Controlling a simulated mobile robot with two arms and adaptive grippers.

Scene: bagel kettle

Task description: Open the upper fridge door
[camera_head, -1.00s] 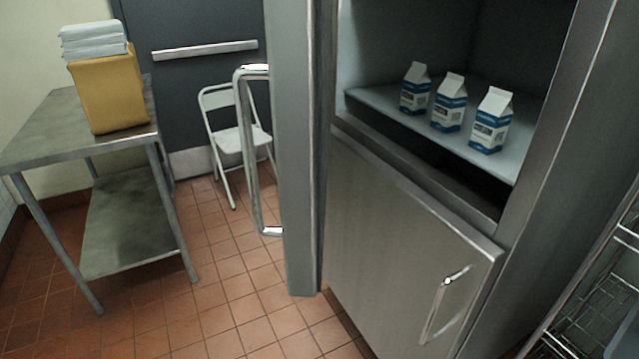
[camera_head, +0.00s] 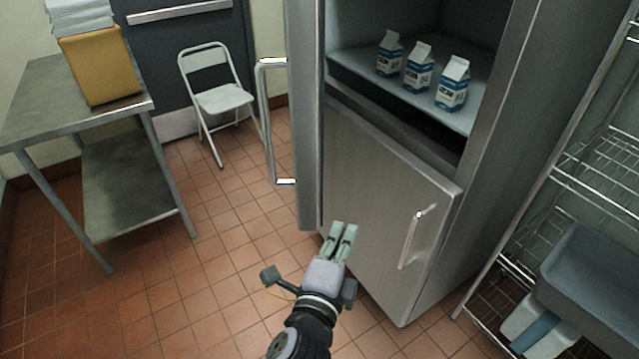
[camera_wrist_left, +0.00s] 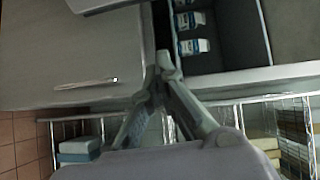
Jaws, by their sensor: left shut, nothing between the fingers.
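The upper fridge door (camera_head: 305,120) stands swung open to the left of the fridge, its long handle (camera_head: 267,125) facing left. The open upper compartment shows a shelf (camera_head: 350,62) with three blue and white cartons (camera_head: 418,68). The lower fridge door (camera_head: 375,190) is closed, with its own handle (camera_head: 411,240). My left gripper (camera_head: 345,230) is shut and empty, in front of the lower door in the head view and apart from the upper door's handle. In the left wrist view, its fingers (camera_wrist_left: 160,75) show before the fridge front. My right gripper is not in view.
A steel table (camera_head: 45,100) with a yellow box (camera_head: 100,65) stands at the left. A white folding chair (camera_head: 222,98) is behind the door. A wire rack (camera_head: 590,185) with grey bins stands at the right. The tiled floor between table and fridge is clear.

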